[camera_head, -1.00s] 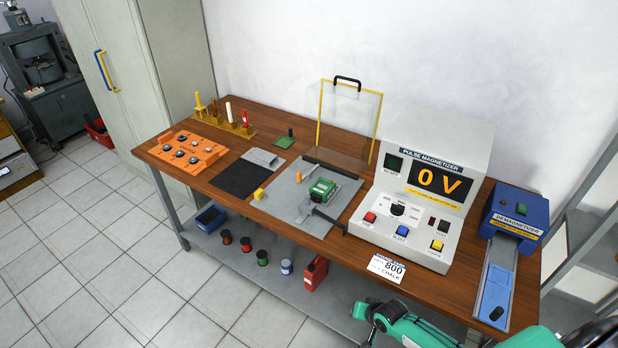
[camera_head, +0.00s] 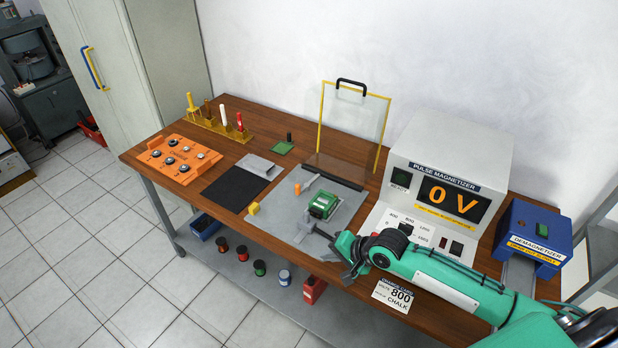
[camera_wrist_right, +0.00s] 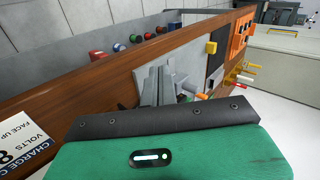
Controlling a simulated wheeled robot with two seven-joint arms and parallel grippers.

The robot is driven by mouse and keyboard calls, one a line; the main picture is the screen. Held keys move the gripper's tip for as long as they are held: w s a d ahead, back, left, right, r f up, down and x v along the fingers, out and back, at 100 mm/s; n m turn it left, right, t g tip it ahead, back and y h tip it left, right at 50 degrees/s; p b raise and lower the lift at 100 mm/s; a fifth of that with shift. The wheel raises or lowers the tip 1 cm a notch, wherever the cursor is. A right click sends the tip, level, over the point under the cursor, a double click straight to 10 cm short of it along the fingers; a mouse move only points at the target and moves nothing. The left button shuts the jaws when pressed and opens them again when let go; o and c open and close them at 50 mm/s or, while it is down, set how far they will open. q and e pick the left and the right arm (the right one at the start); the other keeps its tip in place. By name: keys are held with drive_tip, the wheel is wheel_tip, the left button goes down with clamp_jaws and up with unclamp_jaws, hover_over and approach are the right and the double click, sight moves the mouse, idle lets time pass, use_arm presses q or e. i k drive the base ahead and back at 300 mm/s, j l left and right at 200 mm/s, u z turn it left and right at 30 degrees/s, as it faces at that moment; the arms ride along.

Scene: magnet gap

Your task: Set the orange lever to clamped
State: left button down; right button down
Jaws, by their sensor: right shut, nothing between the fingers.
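The orange lever (camera_head: 309,182) is a small orange piece on the grey plate (camera_head: 278,222), beside the green block (camera_head: 323,205). Its exact setting is too small to read. A dark grey clamp-like part (camera_head: 318,233) lies at the plate's front right. My right gripper (camera_head: 338,257) is at the table's front edge, near this clamp part and well short of the lever. In the right wrist view its grey fingers (camera_wrist_right: 158,86) are shut and empty, pointing towards the plate. My left gripper is not in view.
The pulse magnetizer (camera_head: 450,175) reads 0 V; my right arm hides part of its panel. A clear yellow-framed guard (camera_head: 352,125) stands raised behind the plate. A yellow block (camera_head: 253,208), a black mat (camera_head: 233,188) and an orange tray (camera_head: 178,158) lie left. A charge card (camera_head: 398,294) lies in front.

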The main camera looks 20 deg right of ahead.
sight(306, 187)
drive_tip(key=i+l, duration=0.25)
drive_tip(key=i, duration=0.15)
drive_tip(key=i+l, duration=0.3)
drive_tip(key=i, duration=0.15)
